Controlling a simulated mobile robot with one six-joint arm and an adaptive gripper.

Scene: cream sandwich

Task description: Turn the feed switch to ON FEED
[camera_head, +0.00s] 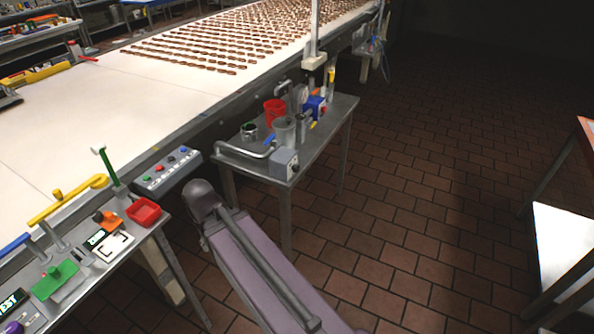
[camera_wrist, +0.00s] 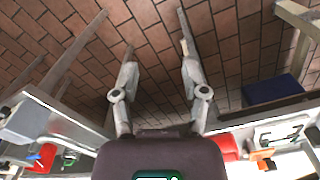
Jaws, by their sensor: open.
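A grey box with a small dark knob (camera_head: 286,164) sits at the near corner of the small metal table (camera_head: 232,167). It may be the feed switch, but its label and setting are too small to read. A control panel with coloured buttons (camera_head: 167,170) is on the conveyor's side. In the wrist view, my gripper (camera_wrist: 156,62) is open and empty, its two fingers well apart above the brick floor. A pale grey box (camera_wrist: 28,122) shows at the left edge there. In the head view my arm reaches up between the two tables, and its fingers are not visible.
A nearer bench at left carries a red tray (camera_head: 143,211) and coloured fixtures. The conveyor (camera_head: 90,110) runs behind. The brick floor (camera_head: 430,200) at right is clear.

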